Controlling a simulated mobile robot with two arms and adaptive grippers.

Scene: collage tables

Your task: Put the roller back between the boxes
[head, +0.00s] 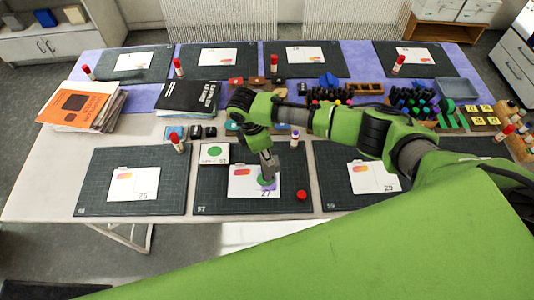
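My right gripper (268,168) points down over the white card marked 27 (240,187) on the middle front cutting mat. A green round shape and a bit of purple show at its tip. I cannot tell whether this is a held roller or a mark on the card, nor whether the fingers are shut. No roller can be clearly made out. Small dark boxes (211,131) sit in a row behind the mats, and small red-brown boxes (257,80) stand at the back middle. I cannot tell which boxes are meant. My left gripper is not in view.
Glue sticks (177,142) stand near several mats. Books (83,105) are stacked at left. My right arm hides part of the table's right side.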

